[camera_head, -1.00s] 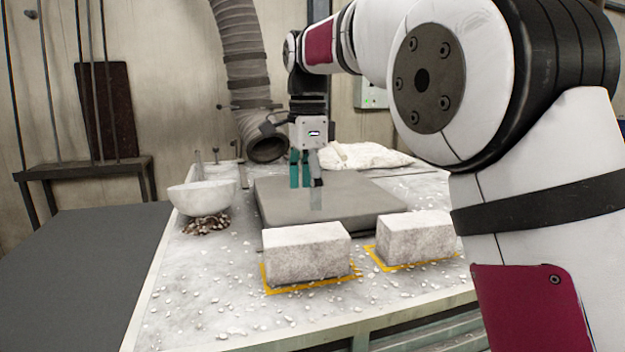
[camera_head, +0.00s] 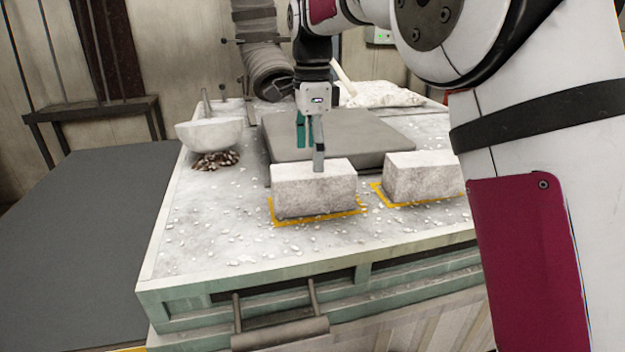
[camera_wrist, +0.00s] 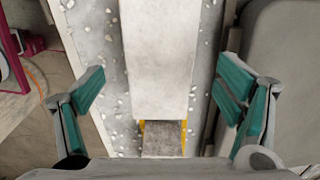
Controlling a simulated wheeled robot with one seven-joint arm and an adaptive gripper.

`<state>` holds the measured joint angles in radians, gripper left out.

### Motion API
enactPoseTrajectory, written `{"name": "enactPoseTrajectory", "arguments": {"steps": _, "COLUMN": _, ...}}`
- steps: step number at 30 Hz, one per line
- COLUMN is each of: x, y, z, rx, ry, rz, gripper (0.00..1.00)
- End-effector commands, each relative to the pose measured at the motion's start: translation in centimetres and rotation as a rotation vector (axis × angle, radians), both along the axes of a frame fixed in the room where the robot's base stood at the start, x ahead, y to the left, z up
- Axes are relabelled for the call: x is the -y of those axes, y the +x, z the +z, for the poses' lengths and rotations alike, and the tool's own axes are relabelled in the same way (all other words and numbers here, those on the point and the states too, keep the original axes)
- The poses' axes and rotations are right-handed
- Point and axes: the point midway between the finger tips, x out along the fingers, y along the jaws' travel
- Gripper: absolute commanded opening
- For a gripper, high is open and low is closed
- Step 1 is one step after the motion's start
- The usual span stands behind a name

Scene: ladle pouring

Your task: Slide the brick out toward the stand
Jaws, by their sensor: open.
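Two pale, rough bricks lie on the table inside yellow outlines: a left brick (camera_head: 300,195) and a right brick (camera_head: 425,178). My gripper (camera_head: 311,152) is open at the left brick. Gaps show on both sides, and nothing is held. No thing is clearly identifiable as the stand.
A dark grey slab (camera_head: 375,135) lies behind the bricks. A white bowl (camera_head: 210,133) sits on brown pebbles (camera_head: 215,160) at the left. White chips litter the table (camera_head: 200,235). A ribbed duct (camera_head: 262,65) stands at the back. The table's front left is otherwise open.

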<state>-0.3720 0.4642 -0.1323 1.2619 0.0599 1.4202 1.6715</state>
Motion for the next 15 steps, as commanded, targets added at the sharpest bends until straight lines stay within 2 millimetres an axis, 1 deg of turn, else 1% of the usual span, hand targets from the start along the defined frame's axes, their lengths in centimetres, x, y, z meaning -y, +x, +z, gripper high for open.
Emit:
{"name": "enactPoseTrajectory", "arguments": {"steps": 3, "x": 0.0, "y": -0.1, "z": -2.2, "rx": -0.004, "ry": -0.001, "rz": 0.000, "gripper": 0.86}}
{"name": "enactPoseTrajectory", "arguments": {"steps": 9, "x": 0.0, "y": -0.2, "z": -5.5, "rx": -0.004, "ry": -0.001, "rz": 0.000, "gripper": 0.86}}
{"name": "enactPoseTrajectory", "arguments": {"steps": 15, "x": 0.0, "y": 0.0, "z": -7.5, "rx": -0.001, "ry": 0.000, "rz": 0.000, "gripper": 0.86}}
